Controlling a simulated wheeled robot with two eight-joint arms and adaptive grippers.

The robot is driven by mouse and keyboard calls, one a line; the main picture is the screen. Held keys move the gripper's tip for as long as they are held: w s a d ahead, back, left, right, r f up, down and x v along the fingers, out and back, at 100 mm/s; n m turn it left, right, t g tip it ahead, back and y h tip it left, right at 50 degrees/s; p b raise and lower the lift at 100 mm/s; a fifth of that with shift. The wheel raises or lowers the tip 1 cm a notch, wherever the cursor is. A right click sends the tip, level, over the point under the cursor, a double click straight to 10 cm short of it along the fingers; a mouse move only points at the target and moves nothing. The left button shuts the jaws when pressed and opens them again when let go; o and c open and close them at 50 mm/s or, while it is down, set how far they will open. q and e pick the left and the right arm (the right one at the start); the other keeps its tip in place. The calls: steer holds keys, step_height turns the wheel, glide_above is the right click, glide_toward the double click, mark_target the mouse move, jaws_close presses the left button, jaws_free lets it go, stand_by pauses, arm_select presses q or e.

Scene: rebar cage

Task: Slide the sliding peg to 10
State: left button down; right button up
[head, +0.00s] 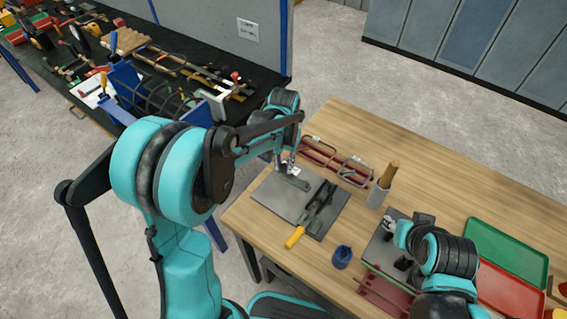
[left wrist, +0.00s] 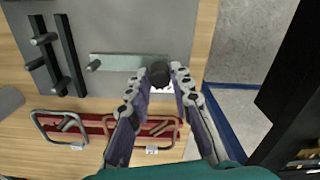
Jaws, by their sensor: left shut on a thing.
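The sliding peg (left wrist: 160,73) is a dark round knob at the right end of a grey-green bar (left wrist: 122,62) on a grey plate (head: 272,202). My left gripper (left wrist: 161,78) is shut on the peg from both sides. In the head view, my left gripper (head: 287,166) is at the plate's upper part, and the peg is hidden there. A white marked strip (left wrist: 160,89) shows just beside the peg, but its numbers cannot be read. My right gripper (head: 391,226) is over a second grey plate, its fingers too small to judge.
A grey cup (head: 377,195), a blue pot (head: 342,256) and a green tray (head: 507,250) are to the right.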

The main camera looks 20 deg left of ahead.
mark_target(290, 178)
arm_select(q)
steer(key=shift+s+d, duration=0.2)
steer(key=shift+d, duration=0.35)
steer(key=shift+s+d, duration=0.2)
steer(key=shift+d, duration=0.35)
steer(key=c, duration=1.3)
jaws_free()
steer(key=shift+d, duration=0.1)
steer(key=shift+c, duration=0.2)
steer(key=shift+r, duration=0.1)
step_height(290, 178, up, 12)
steer(key=shift+s, duration=0.1)
